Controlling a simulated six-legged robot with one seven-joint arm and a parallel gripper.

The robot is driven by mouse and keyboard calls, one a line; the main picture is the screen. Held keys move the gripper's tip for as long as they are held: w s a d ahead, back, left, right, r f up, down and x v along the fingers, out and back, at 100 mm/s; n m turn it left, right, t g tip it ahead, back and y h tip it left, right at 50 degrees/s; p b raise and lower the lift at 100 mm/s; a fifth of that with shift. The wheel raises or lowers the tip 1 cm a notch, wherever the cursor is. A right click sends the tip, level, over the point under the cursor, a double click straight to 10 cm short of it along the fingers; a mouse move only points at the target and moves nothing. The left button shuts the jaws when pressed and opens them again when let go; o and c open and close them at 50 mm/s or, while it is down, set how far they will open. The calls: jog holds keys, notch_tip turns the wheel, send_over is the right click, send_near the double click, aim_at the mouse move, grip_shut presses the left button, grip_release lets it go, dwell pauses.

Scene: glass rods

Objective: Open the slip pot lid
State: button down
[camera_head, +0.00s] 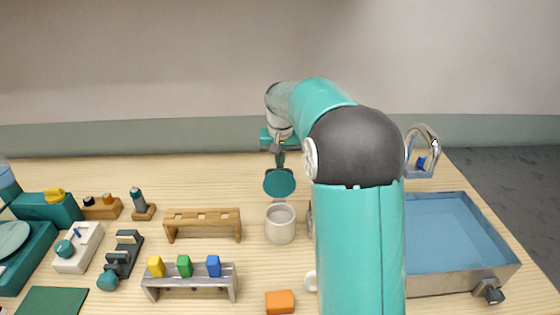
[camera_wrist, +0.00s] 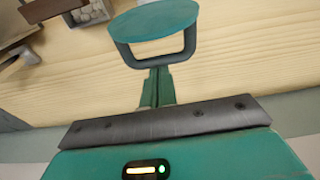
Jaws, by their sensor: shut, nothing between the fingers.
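The slip pot (camera_head: 280,226) is a pale, round cup on the table, and its mouth shows open from above. The teal round lid (camera_head: 279,183) stands tilted up above and behind the mouth, its flat face toward the head camera. In the wrist view the lid (camera_wrist: 154,20) has a dark loop handle (camera_wrist: 124,52) on my gripper's side. My gripper (camera_wrist: 156,78) is shut and empty, its fingertips right at the handle's bar. I cannot tell whether they touch it. In the head view my gripper (camera_head: 280,157) is just above the lid, partly hidden by it.
A wooden rack (camera_head: 203,217) and a metal rack (camera_head: 190,280) with yellow, green and blue blocks stand left of the pot. An orange block (camera_head: 280,301) lies in front.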

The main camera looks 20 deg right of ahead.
jog(key=shift+s+a+r, duration=0.25)
jog(key=shift+s+r, duration=0.1)
jog(key=shift+s, duration=0.25)
jog(key=shift+r, duration=0.1)
